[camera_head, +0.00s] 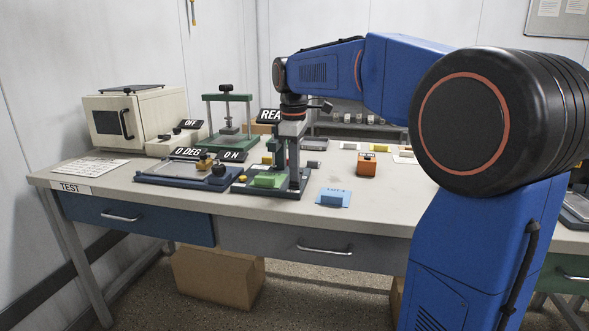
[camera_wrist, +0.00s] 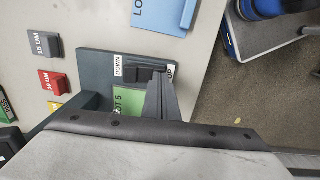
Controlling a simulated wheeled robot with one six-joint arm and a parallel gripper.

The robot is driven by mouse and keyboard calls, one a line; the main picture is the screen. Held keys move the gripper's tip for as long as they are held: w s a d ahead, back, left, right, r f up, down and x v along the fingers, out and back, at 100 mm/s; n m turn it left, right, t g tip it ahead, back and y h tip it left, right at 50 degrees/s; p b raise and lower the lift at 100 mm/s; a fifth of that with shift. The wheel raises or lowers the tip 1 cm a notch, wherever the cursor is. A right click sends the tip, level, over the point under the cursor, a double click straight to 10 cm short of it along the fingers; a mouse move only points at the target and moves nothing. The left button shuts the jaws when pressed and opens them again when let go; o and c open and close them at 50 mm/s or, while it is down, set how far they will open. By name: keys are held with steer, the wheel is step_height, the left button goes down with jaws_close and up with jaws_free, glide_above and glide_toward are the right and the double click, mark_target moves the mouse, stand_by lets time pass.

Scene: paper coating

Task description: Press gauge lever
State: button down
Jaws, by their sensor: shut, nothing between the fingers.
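The gauge (camera_head: 279,150) is a dark green stand on the table, its display partly hidden by my arm. In the wrist view its dark base (camera_wrist: 95,63) carries "DOWN" and "UP" labels, with a black lever (camera_wrist: 143,73) between them. A green card (camera_wrist: 127,98) marked with a 5 lies on the base, partly covered. My gripper (camera_head: 297,186) points down in front of the gauge; it also shows in the wrist view (camera_wrist: 160,82). It is shut and empty, its tips right beside the lever. I cannot tell whether they touch it.
A blue card (camera_head: 333,198) lies right of the gauge. An orange block (camera_head: 367,165) stands farther right. A tray device (camera_head: 185,175) with "0 DEG" and "ON" signs is at left, a beige oven (camera_head: 130,115) behind it. Small grey (camera_wrist: 47,46) and red (camera_wrist: 52,83) blocks lie nearby.

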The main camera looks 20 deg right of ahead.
steer(key=shift+w+d, duration=0.1)
steer(key=shift+w+d+r, duration=0.35)
steer(key=shift+w, duration=0.1)
step_height(320, 180, up, 14)
steer(key=s+a, duration=0.2)
steer(key=shift+s+f, duration=0.2)
steer(key=shift+s, duration=0.15)
stand_by(0.7)
